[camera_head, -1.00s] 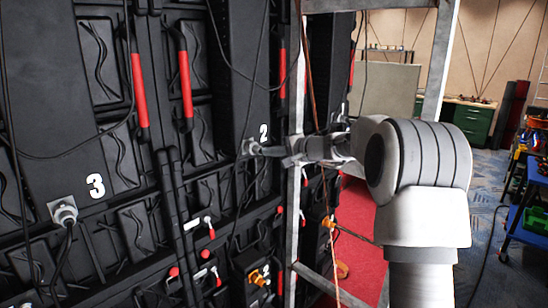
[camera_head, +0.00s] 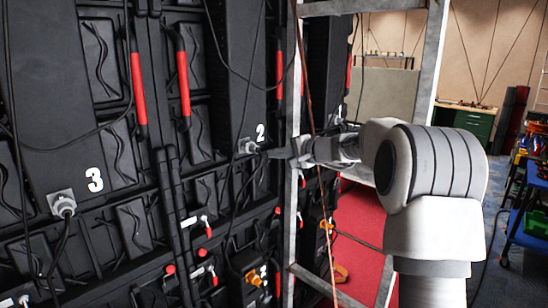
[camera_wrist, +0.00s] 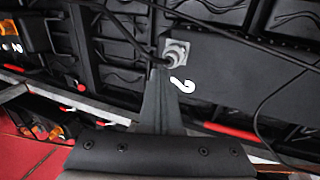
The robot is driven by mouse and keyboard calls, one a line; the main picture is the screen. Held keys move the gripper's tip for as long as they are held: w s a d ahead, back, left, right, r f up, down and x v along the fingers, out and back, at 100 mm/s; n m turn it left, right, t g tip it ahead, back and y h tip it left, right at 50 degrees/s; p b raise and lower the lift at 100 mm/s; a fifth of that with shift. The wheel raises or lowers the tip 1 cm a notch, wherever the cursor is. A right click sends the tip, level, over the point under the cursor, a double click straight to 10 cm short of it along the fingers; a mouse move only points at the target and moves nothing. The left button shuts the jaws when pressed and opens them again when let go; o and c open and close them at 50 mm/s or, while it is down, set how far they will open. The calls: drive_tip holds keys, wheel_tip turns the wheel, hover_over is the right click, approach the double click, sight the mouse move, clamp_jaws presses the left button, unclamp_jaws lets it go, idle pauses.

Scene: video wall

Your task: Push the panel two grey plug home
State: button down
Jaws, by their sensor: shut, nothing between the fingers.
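The panel two grey plug (camera_head: 247,146) sits at its socket on the black panel, beside the white number 2 (camera_head: 260,132). In the wrist view the plug (camera_wrist: 174,54) shows against a square grey socket plate, just beyond the fingertips, with a dark cable at it. I cannot tell whether it is fully seated. My gripper (camera_head: 272,153) is shut and empty, to the right of the plug with a small gap in the head view. In the wrist view its dark fingers (camera_wrist: 159,74) lie together and point toward the plug.
Panel three (camera_head: 40,120) has a similar grey plug (camera_head: 63,205) at lower left. Black cables hang across the panels. Red handles (camera_head: 184,84) stick out. A metal frame post (camera_head: 292,220) stands close to my gripper. An orange connector (camera_head: 255,278) is below.

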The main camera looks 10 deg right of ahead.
drive_tip(key=b+v, duration=0.2)
drive_tip(key=v, duration=0.8)
